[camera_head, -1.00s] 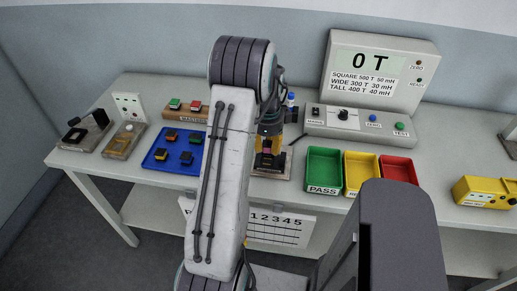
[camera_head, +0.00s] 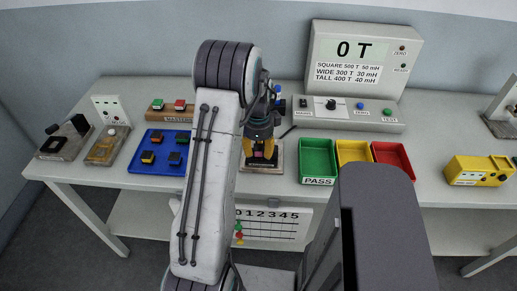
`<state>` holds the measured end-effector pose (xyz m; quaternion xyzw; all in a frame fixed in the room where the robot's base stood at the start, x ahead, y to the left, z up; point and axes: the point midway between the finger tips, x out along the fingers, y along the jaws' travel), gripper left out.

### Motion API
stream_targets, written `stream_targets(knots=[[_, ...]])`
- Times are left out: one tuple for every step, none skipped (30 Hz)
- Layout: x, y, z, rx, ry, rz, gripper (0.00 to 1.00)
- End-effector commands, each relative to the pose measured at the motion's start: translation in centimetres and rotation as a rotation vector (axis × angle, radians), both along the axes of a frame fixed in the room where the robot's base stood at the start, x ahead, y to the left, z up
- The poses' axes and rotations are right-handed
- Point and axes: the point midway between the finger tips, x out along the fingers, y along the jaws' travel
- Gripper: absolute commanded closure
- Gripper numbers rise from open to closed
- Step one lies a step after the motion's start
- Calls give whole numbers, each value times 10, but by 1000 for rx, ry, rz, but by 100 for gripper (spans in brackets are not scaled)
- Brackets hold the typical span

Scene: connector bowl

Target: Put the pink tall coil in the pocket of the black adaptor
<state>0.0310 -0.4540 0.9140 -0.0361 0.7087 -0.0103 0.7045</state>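The black adaptor (camera_head: 262,162) stands on a pale base plate near the bench's front edge, just right of my arm. My gripper (camera_head: 260,151), with yellow fingers, points down directly over it. A small pink patch, likely the pink tall coil (camera_head: 258,154), shows between the fingertips at the adaptor's top. I cannot tell whether the coil is gripped, resting in the pocket or just above it. The fingers sit on either side of the pink patch, but contact is too small to see. The pocket is hidden by the gripper.
A blue tray (camera_head: 137,163) with several coils lies left of my arm, partly hidden by it. Green (camera_head: 318,143), yellow (camera_head: 352,143) and red (camera_head: 408,170) bins stand to the right. The tester (camera_head: 365,60) behind reads 0 T. A yellow box (camera_head: 476,178) stands far right.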

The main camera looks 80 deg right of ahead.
Motion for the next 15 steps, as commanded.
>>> stream_targets(knots=[[0,0,0,0,0,0,54],[0,0,0,0,0,0,52],[0,0,0,0,0,0,48],[0,0,0,0,0,0,46],[0,0,0,0,0,0,45],[0,0,0,0,0,0,45],[0,0,0,0,0,0,45],[0,0,0,0,0,0,45],[0,0,0,0,0,0,45],[0,0,0,0,0,0,45],[0,0,0,0,0,0,45],[0,0,1,0,0,0,45],[0,0,2,0,0,0,45],[0,0,3,0,0,0,45],[0,0,5,-1,0,0,45]])
